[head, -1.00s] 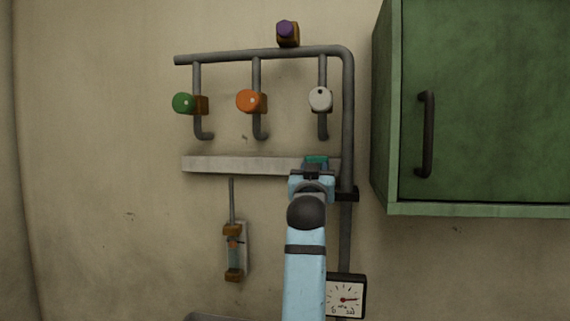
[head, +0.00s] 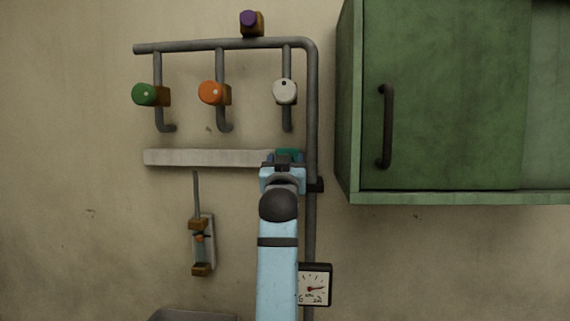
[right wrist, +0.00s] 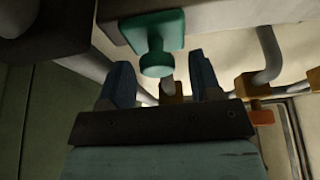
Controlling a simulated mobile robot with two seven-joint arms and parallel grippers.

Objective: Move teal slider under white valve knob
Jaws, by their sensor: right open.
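The teal slider (head: 288,154) sits near the right end of the pale rail (head: 205,158). The white valve knob (head: 285,91) is above the rail, and the slider is roughly straight below it in the head view. My right gripper (head: 283,163) is at the slider, hiding its lower part. In the right wrist view the slider's teal plate and round knob (right wrist: 157,64) show between the open fingers of my right gripper (right wrist: 161,80), with gaps on both sides. My left gripper is not in view.
Green (head: 145,94) and orange (head: 213,92) valve knobs are on pipes to the left, and a purple knob (head: 249,19) is on top. A green cabinet (head: 440,100) stands out to the right. A gauge (head: 315,284) is beside my forearm.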

